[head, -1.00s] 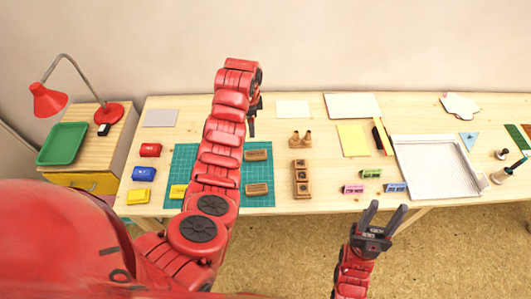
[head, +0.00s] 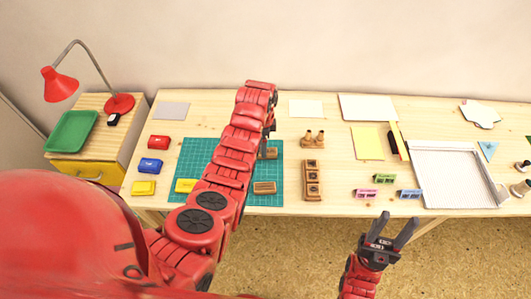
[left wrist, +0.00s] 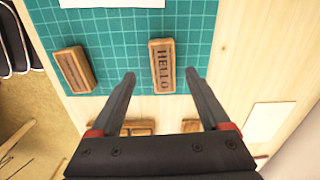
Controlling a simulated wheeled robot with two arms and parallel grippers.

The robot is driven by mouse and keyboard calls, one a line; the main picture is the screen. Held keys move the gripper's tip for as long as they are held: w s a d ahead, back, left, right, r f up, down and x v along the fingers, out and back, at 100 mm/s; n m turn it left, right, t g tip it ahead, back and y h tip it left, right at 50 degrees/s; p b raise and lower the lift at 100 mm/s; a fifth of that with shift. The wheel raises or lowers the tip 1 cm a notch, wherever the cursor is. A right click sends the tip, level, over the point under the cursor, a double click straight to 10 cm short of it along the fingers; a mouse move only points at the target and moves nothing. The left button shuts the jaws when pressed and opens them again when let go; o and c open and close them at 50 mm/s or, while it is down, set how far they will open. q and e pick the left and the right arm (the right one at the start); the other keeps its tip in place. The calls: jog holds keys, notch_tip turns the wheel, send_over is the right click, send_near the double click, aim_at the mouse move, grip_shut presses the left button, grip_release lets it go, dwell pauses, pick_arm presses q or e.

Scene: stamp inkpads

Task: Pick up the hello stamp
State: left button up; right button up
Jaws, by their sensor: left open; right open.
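The hello stamp (left wrist: 162,66) is a wooden block with HELLO on its top, lying on the green cutting mat (left wrist: 205,20). In the head view it is the far stamp (head: 271,153), partly hidden by my left arm. My left gripper (left wrist: 160,76) is open above it. In the left wrist view the stamp shows between and beyond the two fingertips; I see no contact. A second wooden stamp (left wrist: 74,70) lies on the mat left of it, and nearer the front edge in the head view. My right gripper (head: 399,220) is open and empty before the table's front edge.
A wooden holder (head: 312,180) and small handled stamps (head: 313,138) stand right of the mat. Red (head: 158,142), blue (head: 150,165) and yellow (head: 144,187) inkpads lie to the left. A white sheet (left wrist: 112,3) lies on the mat.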

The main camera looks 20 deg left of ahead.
aim_at(272, 152)
pick_arm(q)
jog(key=shift+w+d+f+p, duration=0.15)
jog(key=shift+f+p, duration=0.1)
jog(key=shift+f, duration=0.15)
jog(key=shift+w+d+f+p, duration=0.15)
jog(key=shift+f+p, duration=0.1)
jog(key=shift+f, duration=1.95)
grip_shut()
